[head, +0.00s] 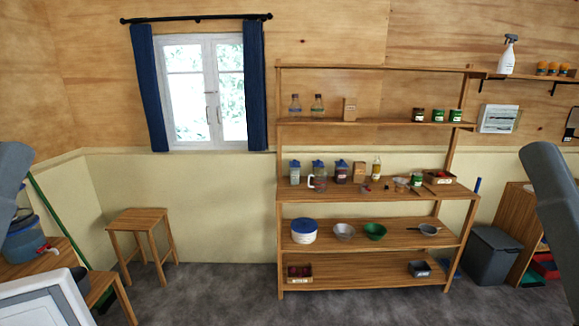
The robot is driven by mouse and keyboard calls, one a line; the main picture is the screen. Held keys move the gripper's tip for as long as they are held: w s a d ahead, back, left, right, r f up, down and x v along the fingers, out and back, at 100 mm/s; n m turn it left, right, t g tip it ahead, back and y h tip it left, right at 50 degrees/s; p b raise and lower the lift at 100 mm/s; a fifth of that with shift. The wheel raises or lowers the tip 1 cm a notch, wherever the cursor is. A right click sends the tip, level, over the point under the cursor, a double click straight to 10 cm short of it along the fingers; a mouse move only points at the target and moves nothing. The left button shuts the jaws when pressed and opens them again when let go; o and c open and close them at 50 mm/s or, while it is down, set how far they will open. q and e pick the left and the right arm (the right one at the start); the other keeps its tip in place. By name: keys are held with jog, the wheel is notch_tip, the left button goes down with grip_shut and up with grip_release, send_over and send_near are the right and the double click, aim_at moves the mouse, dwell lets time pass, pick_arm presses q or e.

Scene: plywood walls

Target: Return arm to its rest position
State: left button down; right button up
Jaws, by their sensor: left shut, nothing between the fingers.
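My left arm (12,180) shows only as a grey link at the left edge of the head view. My right arm (555,210) shows as a larger grey link at the right edge, slanting down and out of the picture. The fingers of both grippers are outside the view, so I see neither gripper nor anything held.
A wooden shelf unit (368,124) with jars, bowls and bottles stands against the back wall. A wooden stool (138,217) stands left of it. A grey bin (490,256) stands to the right. A white object (38,292) fills the lower left corner. Grey floor between is clear.

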notch_tip(320, 180, up, 26)
jog(key=p, duration=2.2)
jog(key=shift+f, duration=0.1)
